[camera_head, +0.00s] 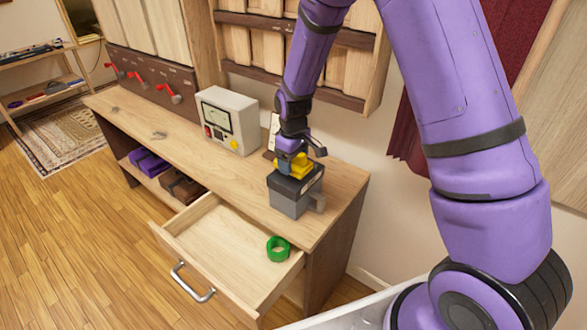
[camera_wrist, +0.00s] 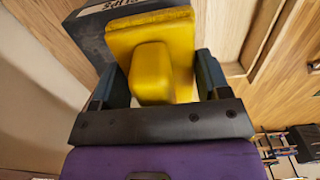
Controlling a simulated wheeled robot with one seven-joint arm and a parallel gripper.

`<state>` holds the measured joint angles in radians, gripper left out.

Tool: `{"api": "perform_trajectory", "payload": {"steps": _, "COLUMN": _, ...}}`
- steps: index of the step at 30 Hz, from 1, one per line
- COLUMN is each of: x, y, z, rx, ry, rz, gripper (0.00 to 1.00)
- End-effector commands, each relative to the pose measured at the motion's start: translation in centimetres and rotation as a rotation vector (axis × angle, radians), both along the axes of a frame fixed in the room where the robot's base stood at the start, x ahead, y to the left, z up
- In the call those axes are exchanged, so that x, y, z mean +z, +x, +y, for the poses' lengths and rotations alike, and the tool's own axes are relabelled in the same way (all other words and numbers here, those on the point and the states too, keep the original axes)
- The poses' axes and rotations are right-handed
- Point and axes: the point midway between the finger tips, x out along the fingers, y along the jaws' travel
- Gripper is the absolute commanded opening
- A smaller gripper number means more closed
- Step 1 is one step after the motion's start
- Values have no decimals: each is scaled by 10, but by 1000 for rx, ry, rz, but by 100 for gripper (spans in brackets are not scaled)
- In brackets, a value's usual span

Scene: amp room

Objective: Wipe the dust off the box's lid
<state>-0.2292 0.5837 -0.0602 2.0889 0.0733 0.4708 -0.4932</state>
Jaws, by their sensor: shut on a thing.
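The box (camera_head: 289,203) is small and dark grey, with a darker lid, and stands on the right end of the wooden bench. My gripper (camera_head: 298,163) is shut on the handle of a yellow sponge-like wiper (camera_wrist: 152,72). In the head view the yellow wiper (camera_head: 300,168) is at the top of the lid; I cannot tell whether it presses on it.
The bench (camera_head: 240,178) has an open drawer (camera_head: 215,262) in front, with a green tape roll (camera_head: 278,248) inside. A cream meter box (camera_head: 228,120) stands left of the box. Purple (camera_head: 150,162) and brown (camera_head: 182,187) items lie on the shelf below. Bare bench top lies between.

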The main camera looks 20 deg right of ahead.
Motion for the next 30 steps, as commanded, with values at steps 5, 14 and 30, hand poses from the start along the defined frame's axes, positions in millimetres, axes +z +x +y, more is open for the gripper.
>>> {"api": "perform_trajectory", "payload": {"steps": 5, "x": 17, "y": 2, "z": 0, "rx": 0, "ry": 0, "rz": -2, "gripper": 35}}
{"api": "perform_trajectory", "payload": {"steps": 14, "x": 36, "y": 3, "z": 0, "rx": -2, "ry": 0, "rz": 0, "gripper": 35}}
{"api": "perform_trajectory", "payload": {"steps": 30, "x": 36, "y": 3, "z": 0, "rx": -2, "ry": 0, "rz": 0, "gripper": 35}}
